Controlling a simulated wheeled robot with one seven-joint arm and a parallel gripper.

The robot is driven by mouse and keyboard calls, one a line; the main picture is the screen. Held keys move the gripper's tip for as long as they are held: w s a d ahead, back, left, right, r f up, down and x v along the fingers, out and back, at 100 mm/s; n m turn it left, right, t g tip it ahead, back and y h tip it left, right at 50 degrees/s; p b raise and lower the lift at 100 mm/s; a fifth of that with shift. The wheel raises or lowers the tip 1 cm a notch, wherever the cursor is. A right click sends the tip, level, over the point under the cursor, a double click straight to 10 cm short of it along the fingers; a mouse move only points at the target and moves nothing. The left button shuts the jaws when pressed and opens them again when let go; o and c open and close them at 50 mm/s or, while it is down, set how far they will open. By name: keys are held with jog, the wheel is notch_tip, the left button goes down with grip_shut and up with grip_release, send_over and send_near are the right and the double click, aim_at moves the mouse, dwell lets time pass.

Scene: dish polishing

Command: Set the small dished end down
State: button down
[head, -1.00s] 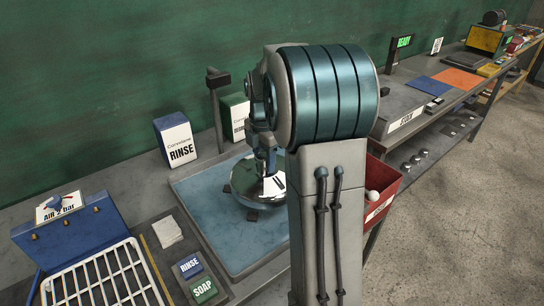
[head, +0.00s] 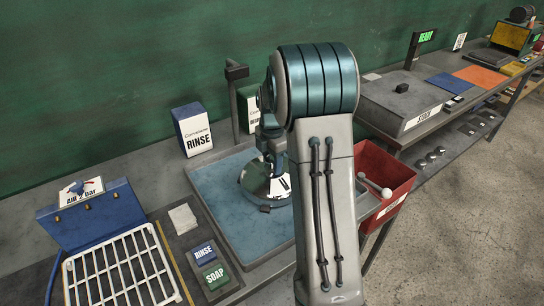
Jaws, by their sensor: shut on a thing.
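The small dished end (head: 255,181) is a shiny, rounded metal piece with a white label on its near right side. It is in the blue-floored tray (head: 222,205) on the bench, in the middle of the head view. My gripper (head: 270,165) is above it and shut on it. My own arm hides the fingertips and the right side of the piece. Dark supports show below the piece, but I cannot tell whether it rests on them.
A white rack (head: 122,272), RINSE block (head: 202,251) and SOAP block (head: 216,276) lie to the left. A red bin (head: 388,172) hangs at the right. A grey box (head: 402,102) sits on the farther bench.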

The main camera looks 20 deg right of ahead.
jog(key=shift+w+r, duration=0.1)
jog(key=c, duration=0.7)
grip_release()
jog(key=shift+f, duration=0.2)
jog(key=shift+c, duration=0.2)
notch_tip(320, 180, up, 11)
jog(key=shift+r+b, duration=0.15)
jog(key=shift+b, duration=0.3)
jog(key=s+a+r+m+t, duration=0.1)
jog(key=s+a+r+m, duration=0.1)
jog(key=s+a+m, duration=0.4)
jog(key=s+a+r+m+t, duration=0.1)
jog(key=s+r+m, duration=0.1)
jog(key=s+m, duration=0.35)
jog(key=s+a+f+m, duration=0.2)
jog(key=s+m, duration=0.2)
jog(key=s, duration=0.3)
jog(key=s+a+f+m+t, duration=0.1)
jog(key=s+a+f+m, duration=0.1)
jog(key=s, duration=0.5)
jog(key=shift+s+f+m, duration=0.4)
jog(key=shift+f+m, duration=0.15)
jog(key=shift+m, duration=0.8)
